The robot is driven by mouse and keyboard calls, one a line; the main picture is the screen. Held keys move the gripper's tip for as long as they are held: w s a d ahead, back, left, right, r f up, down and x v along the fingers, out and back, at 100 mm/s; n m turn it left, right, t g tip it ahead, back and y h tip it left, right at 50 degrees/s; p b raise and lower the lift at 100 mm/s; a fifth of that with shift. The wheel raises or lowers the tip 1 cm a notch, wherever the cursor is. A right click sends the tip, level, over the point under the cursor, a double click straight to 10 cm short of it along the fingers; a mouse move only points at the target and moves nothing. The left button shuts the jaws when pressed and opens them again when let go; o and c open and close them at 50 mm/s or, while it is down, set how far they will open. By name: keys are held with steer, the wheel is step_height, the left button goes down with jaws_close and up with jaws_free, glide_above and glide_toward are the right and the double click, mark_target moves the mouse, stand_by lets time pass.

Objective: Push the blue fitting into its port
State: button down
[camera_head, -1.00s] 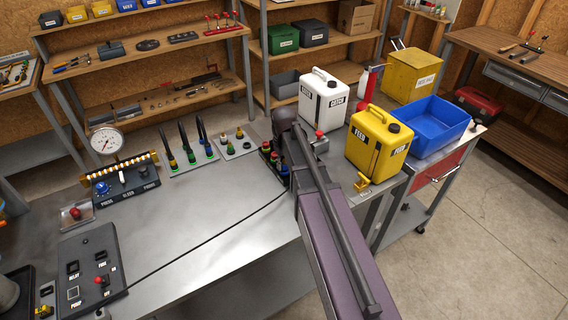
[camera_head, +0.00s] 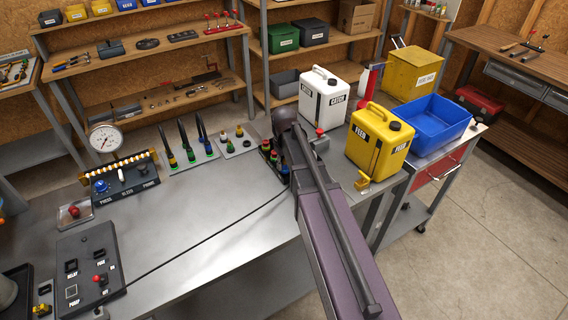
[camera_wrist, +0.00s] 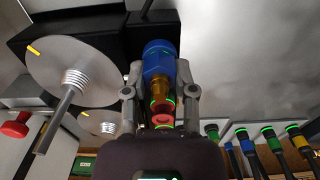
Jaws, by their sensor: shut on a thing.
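The blue fitting (camera_wrist: 158,58) shows in the wrist view, with a blue upper part and a brass-coloured stem. My gripper (camera_wrist: 160,88) has a finger on each side of it and is shut on it. Reddish parts with glowing green rings show just below the stem. A black block (camera_wrist: 97,35) lies behind the fitting; I cannot tell whether the fitting touches it or sits in a port. In the head view, my arm hides the gripper and the blue fitting. A dark block with coloured fittings (camera_head: 269,154) shows beside my arm.
A large silver disc with a spindle (camera_wrist: 75,72) is close to the left finger. Plates with upright fittings (camera_head: 190,155) and a gauge panel (camera_head: 125,182) stand on the bench. The bench middle is mostly clear.

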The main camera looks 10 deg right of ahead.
steer(key=shift+c, duration=1.7)
jaws_free()
steer(key=shift+r, duration=0.15)
